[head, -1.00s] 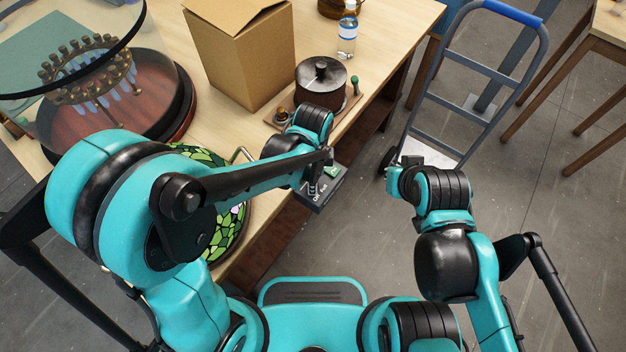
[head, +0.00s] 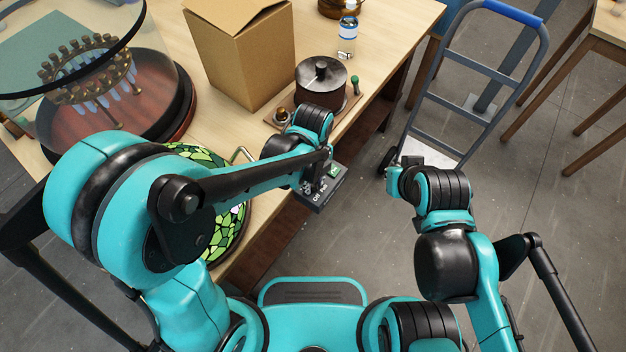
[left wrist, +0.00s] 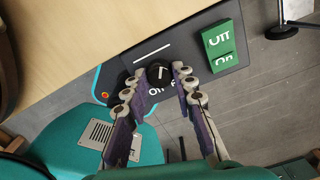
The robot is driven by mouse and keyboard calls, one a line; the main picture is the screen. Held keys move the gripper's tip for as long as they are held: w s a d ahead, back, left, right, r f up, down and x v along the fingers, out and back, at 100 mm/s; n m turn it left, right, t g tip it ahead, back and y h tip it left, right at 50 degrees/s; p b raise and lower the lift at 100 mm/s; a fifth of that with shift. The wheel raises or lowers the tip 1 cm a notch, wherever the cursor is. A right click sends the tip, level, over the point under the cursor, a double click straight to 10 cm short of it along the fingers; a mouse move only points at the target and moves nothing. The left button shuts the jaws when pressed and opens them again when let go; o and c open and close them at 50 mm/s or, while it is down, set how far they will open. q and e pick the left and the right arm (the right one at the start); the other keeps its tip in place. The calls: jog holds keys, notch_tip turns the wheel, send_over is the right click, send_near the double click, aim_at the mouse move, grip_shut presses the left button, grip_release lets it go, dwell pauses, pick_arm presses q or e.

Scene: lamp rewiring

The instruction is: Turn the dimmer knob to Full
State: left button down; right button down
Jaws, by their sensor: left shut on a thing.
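The dimmer box (head: 328,196) is a dark panel at the table's front edge, with "Off" and "Full" lettering. Its round black knob (left wrist: 158,73) carries a pale pointer line. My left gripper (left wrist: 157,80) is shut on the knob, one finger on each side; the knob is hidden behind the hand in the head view. In the head view my left gripper (head: 318,184) comes down over the box. The fingers partly cover the lettering in the left wrist view. My right gripper (head: 394,182) is off to the right, away from the box; its fingers do not show clearly.
A green rocker switch (left wrist: 220,45) sits on the same panel beside the knob.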

aim_at(313, 184)
pick_arm(q)
jog(key=shift+m, duration=0.5)
jog(key=c, duration=1.2)
grip_release()
jog(key=shift+r, duration=0.1)
notch_tip(313, 184, up, 12)
jog(key=shift+f, duration=0.1)
